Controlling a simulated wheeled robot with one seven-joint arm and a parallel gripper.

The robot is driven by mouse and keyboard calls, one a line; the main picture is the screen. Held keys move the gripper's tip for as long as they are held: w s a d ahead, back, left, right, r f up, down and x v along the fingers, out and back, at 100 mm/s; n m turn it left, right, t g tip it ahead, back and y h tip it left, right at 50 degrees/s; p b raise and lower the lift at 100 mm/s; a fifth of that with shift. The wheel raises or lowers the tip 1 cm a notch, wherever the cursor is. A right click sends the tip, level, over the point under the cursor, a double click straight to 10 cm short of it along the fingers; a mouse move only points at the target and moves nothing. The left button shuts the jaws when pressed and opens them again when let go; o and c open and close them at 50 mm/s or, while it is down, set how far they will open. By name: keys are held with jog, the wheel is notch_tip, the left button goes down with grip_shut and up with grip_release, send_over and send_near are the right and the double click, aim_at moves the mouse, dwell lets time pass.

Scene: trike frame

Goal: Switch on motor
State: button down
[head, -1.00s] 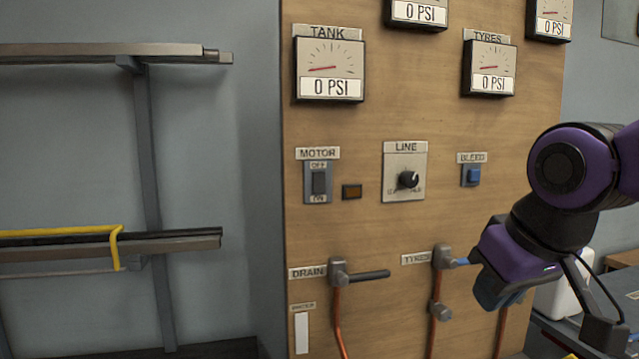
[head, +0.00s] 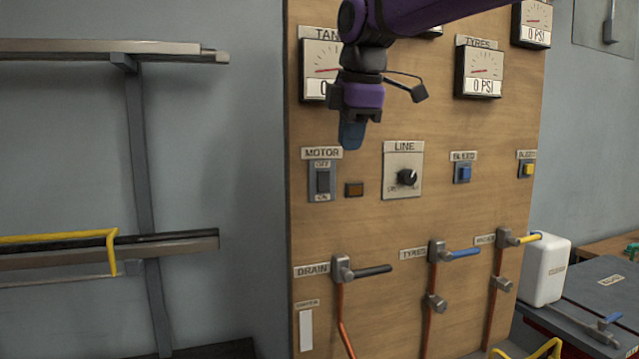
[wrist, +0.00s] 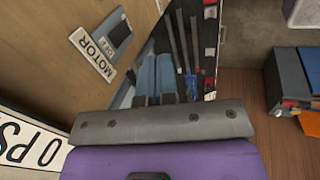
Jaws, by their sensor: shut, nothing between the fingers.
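The motor switch (head: 322,182) is a dark rocker on a grey plate marked OFF above and ON below, under a MOTOR label (head: 321,153) on the wooden panel. Its plate also shows in the wrist view (wrist: 117,32), partly cut off from sight. A small amber lamp (head: 354,189) beside the switch looks dark. My gripper (head: 351,136) is shut and empty, pointing down above and slightly right of the switch, in front of the panel. Its blue fingers (wrist: 155,78) lie together in the wrist view. I see no contact with the switch.
The LINE knob (head: 406,177) and blue BLEED button (head: 463,172) sit right of the switch. The DRAIN valve lever (head: 372,271) sticks out below. The TANK gauge (head: 318,72) is partly behind my arm. A wall rack (head: 110,242) stands at left.

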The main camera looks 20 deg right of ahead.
aim_at(328, 182)
jog(key=shift+w+a+r+n, duration=0.35)
jog(key=shift+w+a+n, duration=0.15)
jog(key=shift+w, duration=0.15)
jog(key=shift+f, duration=0.1)
jog(key=x, duration=0.3)
jog(key=w+x, duration=0.1)
jog(key=x, duration=0.3)
jog(key=w+x, duration=0.1)
jog(key=x, duration=0.3)
jog(key=shift+w+r, duration=0.15)
jog(key=shift+r, duration=0.15)
jog(key=shift+w, duration=0.65)
